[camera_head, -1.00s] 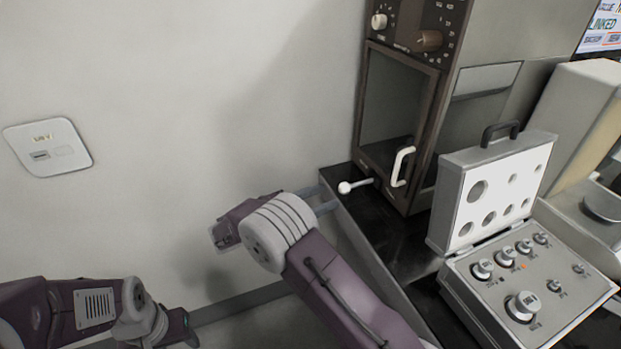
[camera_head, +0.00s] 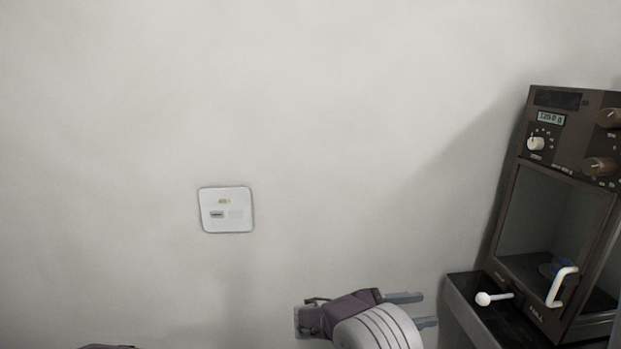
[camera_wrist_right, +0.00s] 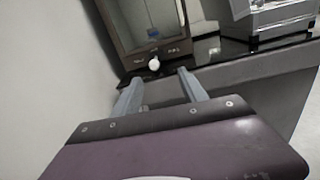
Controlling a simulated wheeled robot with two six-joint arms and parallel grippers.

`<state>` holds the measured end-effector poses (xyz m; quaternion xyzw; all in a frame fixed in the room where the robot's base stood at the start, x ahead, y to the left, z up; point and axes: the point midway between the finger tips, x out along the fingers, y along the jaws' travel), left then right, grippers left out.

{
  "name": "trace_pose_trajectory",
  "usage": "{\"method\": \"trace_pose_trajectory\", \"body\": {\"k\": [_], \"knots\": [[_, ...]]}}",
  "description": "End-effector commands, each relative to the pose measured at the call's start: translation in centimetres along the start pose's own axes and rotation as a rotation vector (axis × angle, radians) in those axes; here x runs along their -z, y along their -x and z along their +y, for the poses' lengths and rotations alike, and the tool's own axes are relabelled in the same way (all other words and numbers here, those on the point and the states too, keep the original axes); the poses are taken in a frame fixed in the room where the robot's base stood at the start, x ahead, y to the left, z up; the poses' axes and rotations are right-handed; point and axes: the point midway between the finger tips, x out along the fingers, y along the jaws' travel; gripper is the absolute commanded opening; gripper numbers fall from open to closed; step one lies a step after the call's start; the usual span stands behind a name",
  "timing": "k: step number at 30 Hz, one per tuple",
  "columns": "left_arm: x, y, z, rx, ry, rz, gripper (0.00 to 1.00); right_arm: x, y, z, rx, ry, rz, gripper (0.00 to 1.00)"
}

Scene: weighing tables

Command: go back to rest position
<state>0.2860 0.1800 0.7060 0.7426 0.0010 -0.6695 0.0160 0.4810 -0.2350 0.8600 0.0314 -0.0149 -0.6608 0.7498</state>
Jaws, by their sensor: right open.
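My right gripper (camera_head: 412,310) is at the bottom of the head view, left of the black-topped table (camera_head: 468,297). Its two grey fingers point right and stand apart with nothing between them. In the right wrist view the open fingers (camera_wrist_right: 160,92) point toward the table's front edge, and no object is between them. Of my left arm, only a small dark piece shows at the bottom left edge of the head view; its gripper is out of view.
A dark balance cabinet (camera_head: 550,215) with a glass door and white handle stands on the table at right. A white knob (camera_head: 484,299) sticks out beside it. The wall with a white plate (camera_head: 226,210) is bare.

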Motion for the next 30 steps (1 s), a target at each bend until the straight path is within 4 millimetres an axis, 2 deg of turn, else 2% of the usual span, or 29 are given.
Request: {"method": "trace_pose_trajectory", "body": {"k": [5,8,11,13,15,17,19,21,23,25,28,29,30], "knots": [[0.0,0.0,0.0,0.0,-0.001,0.0,0.52,-2.9,-3.2,-2.4,0.096,-0.044,0.028,0.5],[0.0,0.0,0.0,0.0,0.0,0.0,0.52,-3.6,-5.5,-5.3,0.182,-0.056,0.099,0.5],[0.0,0.0,0.0,0.0,0.0,0.0,0.52,-2.9,-7.2,-9.1,0.279,-0.088,0.222,0.5],[0.0,0.0,0.0,0.0,0.0,0.0,0.52,-1.4,-7.8,-12.2,0.354,-0.134,0.338,0.5],[0.0,0.0,0.0,0.0,0.0,0.0,0.52,0.6,-7.6,-15.4,0.44,-0.204,0.471,0.5],[0.0,0.0,0.0,0.0,0.0,0.0,0.52,2.7,-6.5,-18.1,0.524,-0.287,0.595,0.5],[0.0,0.0,0.0,0.0,0.0,0.0,0.52,5.3,-4.4,-20.8,0.637,-0.413,0.739,0.5],[0.0,0.0,0.0,0.0,0.0,0.0,0.52,7.8,-1.6,-22.6,0.761,-0.565,0.872,0.5],[0.0,0.0,0.0,0.0,0.0,0.0,0.52,9.8,1.1,-23.5,0.874,-0.709,0.971,0.5],[0.0,0.0,0.0,0.0,0.0,0.0,0.52,11.7,4.2,-23.8,1.01,-0.883,1.06,0.5],[0.0,0.0,0.0,0.0,0.0,0.0,0.52,13.8,7.3,-23.0,1.192,-1.114,1.122,0.5],[0.0,0.0,0.0,0.0,0.0,0.0,0.52,14.2,7.9,-22.2,1.238,-1.193,1.133,0.5],[0.0,0.0,0.0,0.0,0.0,0.0,0.52,14.3,8.2,-20.4,1.279,-1.311,1.154,0.5]]}}
